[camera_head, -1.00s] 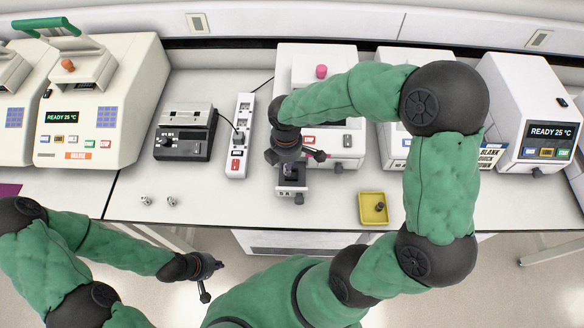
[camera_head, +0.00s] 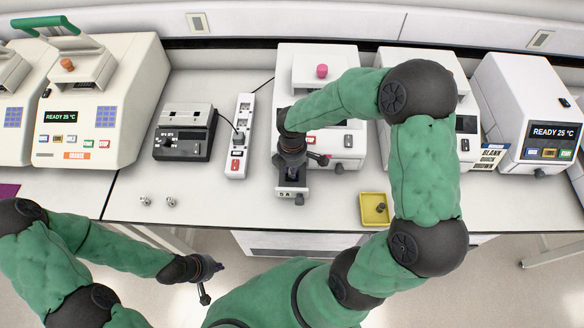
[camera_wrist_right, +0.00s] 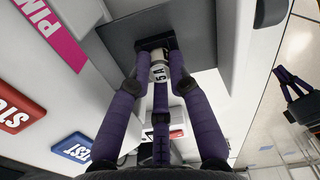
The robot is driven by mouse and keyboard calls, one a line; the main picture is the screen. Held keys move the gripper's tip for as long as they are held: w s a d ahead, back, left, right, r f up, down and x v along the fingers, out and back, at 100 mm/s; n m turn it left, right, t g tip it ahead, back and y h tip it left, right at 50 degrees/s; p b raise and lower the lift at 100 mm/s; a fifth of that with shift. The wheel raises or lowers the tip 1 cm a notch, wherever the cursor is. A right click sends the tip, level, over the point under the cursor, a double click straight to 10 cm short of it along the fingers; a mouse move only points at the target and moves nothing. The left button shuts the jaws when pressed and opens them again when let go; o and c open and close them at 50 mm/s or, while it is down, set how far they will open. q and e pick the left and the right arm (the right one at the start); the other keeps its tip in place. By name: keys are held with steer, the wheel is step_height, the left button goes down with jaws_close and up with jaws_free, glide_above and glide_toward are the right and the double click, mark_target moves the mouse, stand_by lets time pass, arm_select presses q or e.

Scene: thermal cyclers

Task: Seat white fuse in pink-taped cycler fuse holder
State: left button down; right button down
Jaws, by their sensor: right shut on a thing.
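The pink-knobbed cycler (camera_head: 318,92) stands mid-bench in the head view. Its pink tape (camera_wrist_right: 55,32) shows in the right wrist view. My right gripper (camera_head: 291,172) is over this block. In the right wrist view its purple fingers (camera_wrist_right: 160,80) are shut around a white fuse marked 5A (camera_wrist_right: 158,66). The fuse's far end is at the black socket (camera_wrist_right: 152,43) on a grey panel; how deep it sits is hidden. My left gripper (camera_head: 212,280) hangs in front of the bench, fingers apart and empty.
A yellow tray (camera_head: 365,217) with a dark small part lies right of the holder. Two small metallic pieces (camera_head: 158,202) lie at the left front. A power strip (camera_head: 238,150) and a black-and-grey device (camera_head: 184,146) stand left of the cycler. Other cyclers flank both sides.

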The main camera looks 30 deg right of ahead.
steer(key=c, duration=1.1)
jaws_free()
steer(key=shift+f, duration=0.15)
steer(key=shift+c, duration=0.2)
steer(key=shift+r, duration=0.25)
step_height(320, 180, up, 12)
steer(key=p, duration=0.2)
steer(key=shift+f, duration=0.15)
